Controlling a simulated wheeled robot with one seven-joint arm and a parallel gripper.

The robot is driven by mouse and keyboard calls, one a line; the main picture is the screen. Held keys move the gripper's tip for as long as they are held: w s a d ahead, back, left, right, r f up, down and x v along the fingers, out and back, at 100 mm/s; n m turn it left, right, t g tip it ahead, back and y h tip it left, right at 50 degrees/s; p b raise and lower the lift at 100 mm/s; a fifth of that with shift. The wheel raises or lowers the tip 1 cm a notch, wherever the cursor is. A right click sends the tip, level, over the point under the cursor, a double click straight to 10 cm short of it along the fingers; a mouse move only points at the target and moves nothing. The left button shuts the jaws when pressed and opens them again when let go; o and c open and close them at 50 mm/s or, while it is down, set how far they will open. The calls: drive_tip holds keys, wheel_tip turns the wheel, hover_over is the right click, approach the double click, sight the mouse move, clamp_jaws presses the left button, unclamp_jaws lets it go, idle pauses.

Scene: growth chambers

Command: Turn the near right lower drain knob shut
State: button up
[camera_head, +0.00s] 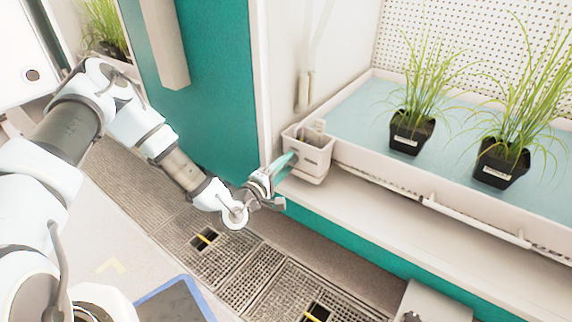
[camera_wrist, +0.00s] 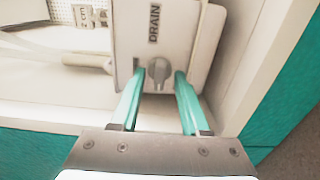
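In the wrist view a grey drain knob (camera_wrist: 158,70) sits low on the front of a pale box labelled DRAIN (camera_wrist: 180,30). My gripper (camera_wrist: 158,80) is open, with one green finger on each side of the knob. There is a gap between each finger and the knob, so the fingers are around it but do not look closed on it. In the head view my gripper (camera_head: 287,163) is at the drain box (camera_head: 308,158) on the left end of the tray; the knob is hidden there.
A pale tray (camera_head: 345,160) with a blue liner holds potted grass plants (camera_head: 412,130). A pale ledge (camera_head: 400,215) runs below it. A teal wall panel (camera_head: 205,80) stands to the left of the box. Floor grates (camera_head: 240,275) lie below my arm.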

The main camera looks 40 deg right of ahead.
drive_tip(key=p+v, duration=0.3)
drive_tip(key=v, duration=0.8)
drive_tip(key=shift+w, duration=0.1)
drive_tip(key=w+a+r+m+g+y+p, duration=0.1)
drive_tip(key=w+a+r+m+y+p, duration=0.25)
drive_tip(key=w+a+m+y, duration=0.7)
drive_tip(key=w+a+r+n+y+p, duration=0.1)
drive_tip(key=w+a+r+n+y, duration=0.15)
drive_tip(key=a+r, duration=0.5)
drive_tip(key=w+a+r+n+y, duration=0.25)
drive_tip(key=a+r, duration=0.25)
drive_tip(key=a, duration=0.6)
drive_tip(key=s+a+r+n+g+y+p, duration=0.1)
drive_tip(key=s+a+r+g+y, duration=0.1)
drive_tip(key=s+a+r, duration=0.8)
wheel_tip(320, 180, up, 39)
drive_tip(key=w+d+p, duration=0.1)
drive_tip(key=p, duration=3.7)
drive_tip(key=shift+d, duration=0.2)
